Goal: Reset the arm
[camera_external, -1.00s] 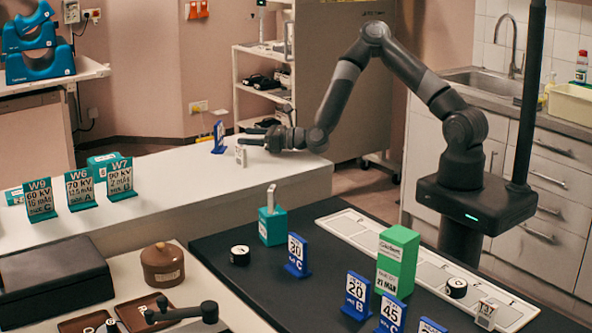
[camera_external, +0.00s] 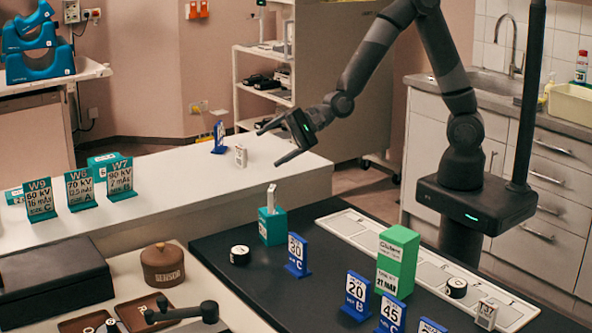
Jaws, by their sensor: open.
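My gripper (camera_external: 266,146) is open and empty. It hangs in the air above the right end of the white table, with its fingers pointing left. My arm reaches up from its dark base at the right and bends down to the gripper, and the top of the bend is cut off by the frame edge. A small white tag block (camera_external: 241,156) stands upright on the white table, left of my gripper and apart from it. A blue stand (camera_external: 219,138) is behind that block.
The white table (camera_external: 190,175) is mostly clear in its middle. Teal cards (camera_external: 80,189) stand at its left end. The dark counter in front holds a teal holder (camera_external: 272,222), blue number cards (camera_external: 356,296) and a green box (camera_external: 397,262). A white shelf (camera_external: 262,85) stands behind.

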